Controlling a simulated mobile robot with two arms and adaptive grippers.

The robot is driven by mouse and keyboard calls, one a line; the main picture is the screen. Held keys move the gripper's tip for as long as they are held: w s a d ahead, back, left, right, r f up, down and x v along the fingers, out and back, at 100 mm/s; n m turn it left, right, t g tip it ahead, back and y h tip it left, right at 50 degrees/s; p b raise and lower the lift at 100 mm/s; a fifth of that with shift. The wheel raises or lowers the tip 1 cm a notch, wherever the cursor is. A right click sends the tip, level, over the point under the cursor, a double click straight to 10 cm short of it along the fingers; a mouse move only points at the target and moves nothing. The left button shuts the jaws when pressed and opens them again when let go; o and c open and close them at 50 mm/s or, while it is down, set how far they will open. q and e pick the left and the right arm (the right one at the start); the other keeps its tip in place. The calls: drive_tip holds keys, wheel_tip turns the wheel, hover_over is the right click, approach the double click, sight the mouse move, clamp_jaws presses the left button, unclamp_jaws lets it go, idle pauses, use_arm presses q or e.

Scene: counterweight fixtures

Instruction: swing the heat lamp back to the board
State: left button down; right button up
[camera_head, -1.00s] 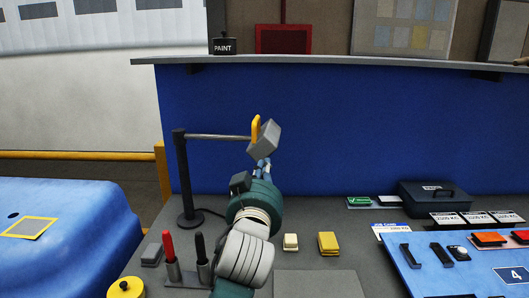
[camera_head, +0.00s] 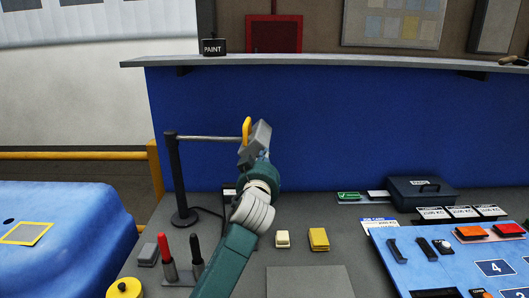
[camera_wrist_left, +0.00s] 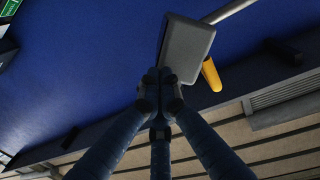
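The heat lamp is a grey box-shaped head (camera_head: 257,142) with a yellow handle (camera_head: 246,130), on a horizontal rod from a black post (camera_head: 178,175). In the left wrist view the lamp head (camera_wrist_left: 187,47) is just beyond my fingertips. My left gripper (camera_head: 262,158) is below and behind the lamp head, partly hidden by my arm. In the left wrist view its fingers (camera_wrist_left: 160,85) are drawn together at the head's lower edge; whether they touch it I cannot tell. The yellow handle (camera_wrist_left: 211,75) is to their right, free. My right gripper is out of view.
A blue upright panel (camera_head: 350,125) stands behind the lamp under a grey shelf (camera_head: 350,60). Red and black markers (camera_head: 194,249) stand at front left. Cream (camera_head: 282,239) and yellow (camera_head: 318,239) blocks lie right of my arm. A blue board (camera_head: 460,262) is at the right.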

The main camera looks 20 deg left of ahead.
use_arm(q)
drive_tip(key=shift+w+a, duration=0.1)
drive_tip(key=shift+w, duration=0.05)
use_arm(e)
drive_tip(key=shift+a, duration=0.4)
use_arm(q)
drive_tip(key=w+b, duration=0.2)
drive_tip(key=w, duration=0.2)
drive_tip(key=shift+d, duration=0.2)
drive_tip(key=shift+s+r, duration=0.15)
drive_tip(key=shift+r, duration=0.25)
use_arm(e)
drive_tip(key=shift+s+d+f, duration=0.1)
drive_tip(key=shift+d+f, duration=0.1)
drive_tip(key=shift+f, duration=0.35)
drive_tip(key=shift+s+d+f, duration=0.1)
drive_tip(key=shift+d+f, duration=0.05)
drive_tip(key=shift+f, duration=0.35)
